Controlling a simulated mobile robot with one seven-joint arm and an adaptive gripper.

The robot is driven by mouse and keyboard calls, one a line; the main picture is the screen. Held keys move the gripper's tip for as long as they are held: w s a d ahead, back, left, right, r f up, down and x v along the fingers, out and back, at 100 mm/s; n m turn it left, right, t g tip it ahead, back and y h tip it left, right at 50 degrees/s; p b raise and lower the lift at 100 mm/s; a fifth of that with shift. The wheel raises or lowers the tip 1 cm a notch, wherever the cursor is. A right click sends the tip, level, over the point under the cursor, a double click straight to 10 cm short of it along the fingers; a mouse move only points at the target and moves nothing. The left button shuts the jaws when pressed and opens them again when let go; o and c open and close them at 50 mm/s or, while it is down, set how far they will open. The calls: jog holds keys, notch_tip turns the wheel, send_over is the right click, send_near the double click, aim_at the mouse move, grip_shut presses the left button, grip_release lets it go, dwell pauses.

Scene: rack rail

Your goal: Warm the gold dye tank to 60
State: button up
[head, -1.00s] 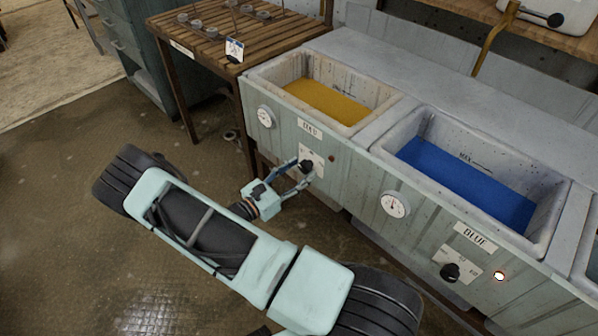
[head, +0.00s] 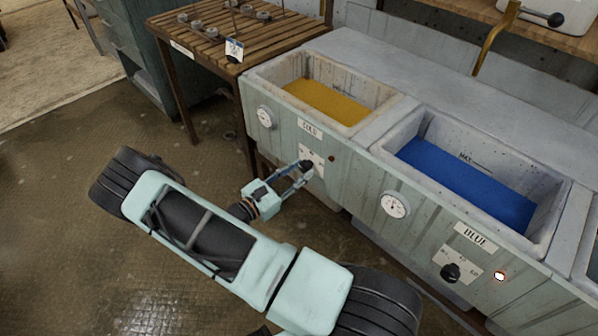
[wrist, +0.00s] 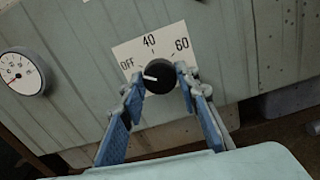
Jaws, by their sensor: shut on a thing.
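The gold dye tank (head: 326,100) holds yellow dye in the head view. Its black knob (wrist: 158,77) sits on a white plate (wrist: 130,50) marked OFF, 40 and 60 in the wrist view. The knob's white pointer faces left, near OFF. My gripper (wrist: 160,84) is shut on the knob, one blue-padded finger on each side. In the head view my gripper (head: 304,172) reaches the knob from the front left. The gold tank's dial gauge (head: 265,117) is on the front panel, and its needle is low in the wrist view (wrist: 20,73).
A blue dye tank (head: 466,184) stands to the right with its own gauge (head: 395,205), knob (head: 450,273) and glowing lamp (head: 500,276). The gold tank's small lamp (head: 332,158) looks dark. A slatted wooden table (head: 237,40) stands at the back left. Open floor lies at left.

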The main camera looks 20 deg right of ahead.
jog(key=m+b, duration=0.1)
jog(key=m, duration=1)
jog(key=shift+b, duration=0.3)
jog(key=m, duration=0.5)
jog(key=shift+a+m, duration=0.1)
jog(key=shift+m, duration=0.3)
jog(key=m+b, duration=0.1)
jog(key=m, duration=0.5)
jog(key=o, duration=1.2)
jog(key=shift+c, duration=0.2)
